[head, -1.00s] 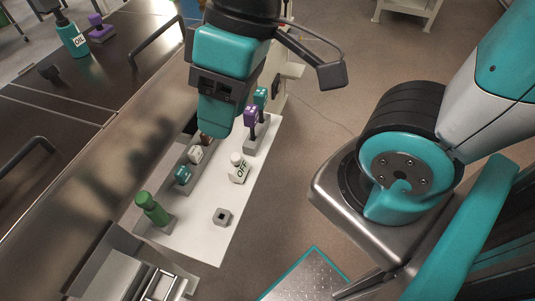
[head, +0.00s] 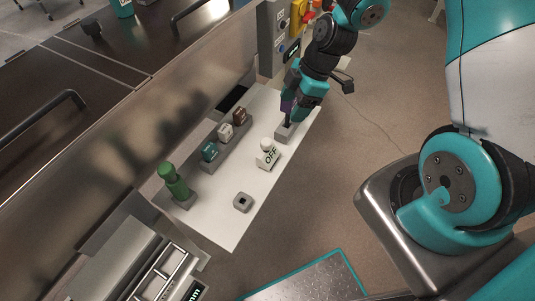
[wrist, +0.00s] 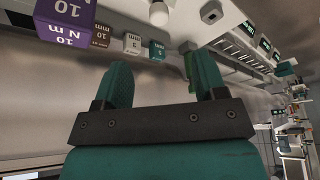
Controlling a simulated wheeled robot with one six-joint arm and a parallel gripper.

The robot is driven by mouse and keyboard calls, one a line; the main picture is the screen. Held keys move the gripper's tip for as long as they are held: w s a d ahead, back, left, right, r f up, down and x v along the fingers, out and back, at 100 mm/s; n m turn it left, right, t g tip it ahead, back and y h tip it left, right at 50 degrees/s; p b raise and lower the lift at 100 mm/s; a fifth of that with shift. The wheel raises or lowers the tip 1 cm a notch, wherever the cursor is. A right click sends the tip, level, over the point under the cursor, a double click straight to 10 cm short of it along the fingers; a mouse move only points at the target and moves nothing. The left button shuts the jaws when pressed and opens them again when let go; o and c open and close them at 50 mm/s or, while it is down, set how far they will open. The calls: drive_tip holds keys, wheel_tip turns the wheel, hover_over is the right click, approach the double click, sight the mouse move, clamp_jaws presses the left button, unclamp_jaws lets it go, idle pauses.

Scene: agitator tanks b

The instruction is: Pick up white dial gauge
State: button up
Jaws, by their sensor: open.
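The white dial gauge (head: 225,132) is a small white block with dark marks, in a grey rack (head: 213,153) between a teal block (head: 209,152) and a brown block (head: 240,116). In the wrist view the white gauge (wrist: 132,43) reads "mm" upside down and lies beyond my left finger. My gripper (head: 298,108) is above the far right end of the white tabletop, beside a purple block (head: 286,104). In the wrist view my gripper (wrist: 163,70) has its teal fingers apart, with nothing held between them.
A white OFF-marked item (head: 268,157), a grey square socket (head: 243,202) and a green-handled item (head: 172,182) share the white tabletop (head: 222,224). The purple block (wrist: 66,18) is close in the wrist view. A metal panel (head: 130,128) runs along the left. Floor is open to the right.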

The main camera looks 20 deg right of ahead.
sight(269, 140)
drive_tip(key=p+x, duration=0.1)
drive_tip(key=x, duration=0.9)
drive_tip(key=shift+p, duration=0.4)
drive_tip(key=shift+p+x, duration=1.05)
drive_tip(key=shift+x, duration=1.65)
drive_tip(key=shift+w+a, duration=0.15)
drive_tip(key=shift+w, duration=0.05)
clamp_jaws()
